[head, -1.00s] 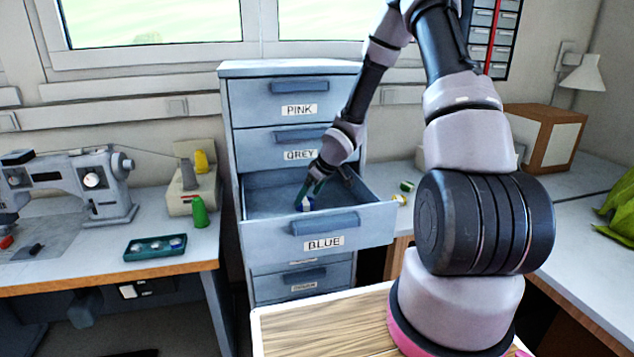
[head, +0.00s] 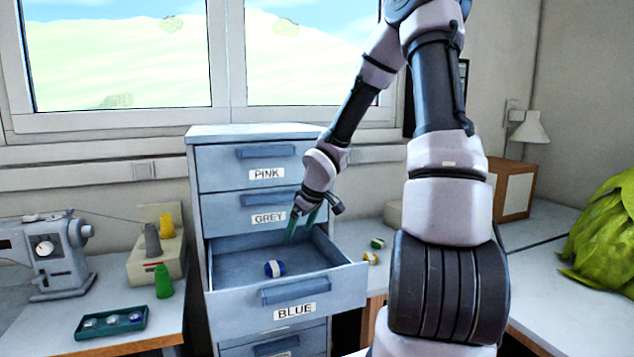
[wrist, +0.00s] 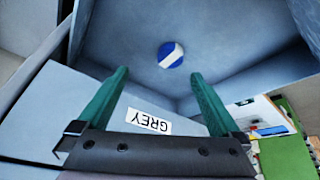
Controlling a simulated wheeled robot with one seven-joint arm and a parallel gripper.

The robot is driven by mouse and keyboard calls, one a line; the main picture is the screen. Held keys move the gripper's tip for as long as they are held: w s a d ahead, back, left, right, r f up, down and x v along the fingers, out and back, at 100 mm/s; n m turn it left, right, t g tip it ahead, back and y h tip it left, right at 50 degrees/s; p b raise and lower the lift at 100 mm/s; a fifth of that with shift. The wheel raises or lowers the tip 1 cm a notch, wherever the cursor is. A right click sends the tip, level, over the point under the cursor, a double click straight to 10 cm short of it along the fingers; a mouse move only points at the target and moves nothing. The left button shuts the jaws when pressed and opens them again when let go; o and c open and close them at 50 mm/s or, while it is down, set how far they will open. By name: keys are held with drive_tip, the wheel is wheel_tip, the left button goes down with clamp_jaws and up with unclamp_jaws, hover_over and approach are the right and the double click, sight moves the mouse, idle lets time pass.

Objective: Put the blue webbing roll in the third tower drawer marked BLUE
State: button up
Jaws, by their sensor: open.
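The blue webbing roll (head: 275,269), blue with a white band, lies on the floor of the open third drawer (head: 340,277), whose front is marked BLUE. The roll also shows in the wrist view (wrist: 170,55), beyond my fingertips. My gripper (head: 302,232) is above the drawer near its back right part, apart from the roll. In the wrist view my gripper (wrist: 158,75) has its two green fingers spread wide with nothing between them.
The PINK drawer (head: 225,168) and the GREY drawer (head: 228,213) above are shut. A yellow roll (head: 370,258) and a green roll (head: 377,243) lie on the counter to the right. A sewing machine (head: 75,262) and a teal tray (head: 110,323) are at left.

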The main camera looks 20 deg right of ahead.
drive_tip(key=s+d+r+m+h, duration=0.3)
drive_tip(key=s+r, duration=0.3)
drive_tip(key=r, duration=0.4)
drive_tip(key=s+a+r+m+t+y, duration=0.2)
drive_tip(key=s+r+m, duration=0.5)
drive_tip(key=s+r, duration=0.9)
drive_tip(key=s+a+y, duration=0.1)
drive_tip(key=s, duration=0.1)
drive_tip(key=shift+s+a+m, duration=0.35)
drive_tip(key=shift+m, duration=0.05)
drive_tip(key=shift+t, duration=0.3)
